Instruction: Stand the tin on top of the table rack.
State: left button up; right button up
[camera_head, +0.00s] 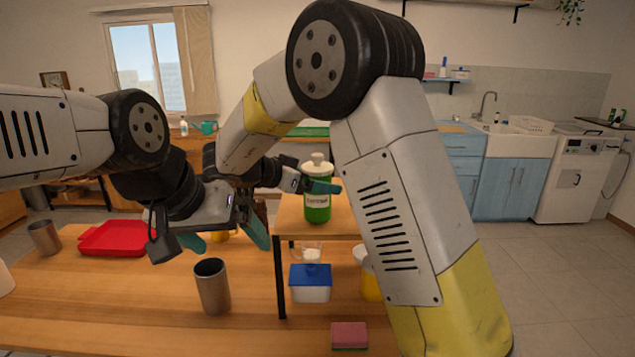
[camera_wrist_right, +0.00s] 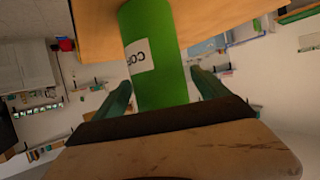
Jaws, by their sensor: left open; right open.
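The tin (camera_head: 317,207) is green with a pale lid and a white label, and stands upright on the wooden top of the table rack (camera_head: 347,224). In the right wrist view the tin (camera_wrist_right: 160,75) rises from the rack's wooden surface (camera_wrist_right: 95,25), between the teal fingers of my right gripper (camera_wrist_right: 163,92). Those fingers are apart, with a gap visible at least on the right side. In the head view my right gripper is partly hidden behind my arm links. My left gripper (camera_head: 226,240) is open and empty above the table, left of the rack.
A grey cup (camera_head: 212,287) stands left of the rack's leg. A blue-lidded container (camera_head: 310,284) and a glass bowl (camera_head: 308,251) sit under the rack. A pink sponge (camera_head: 349,336) lies near the front. A red tray (camera_head: 114,240) and another cup (camera_head: 44,238) are at left.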

jog(key=shift+r, duration=0.15)
jog(key=shift+s+a+r, duration=0.15)
jog(key=shift+a, duration=0.1)
jog(key=v, duration=1.1)
jog(key=shift+s, duration=0.15)
jog(key=shift+a+r, duration=0.1)
jog(key=shift+r, duration=0.05)
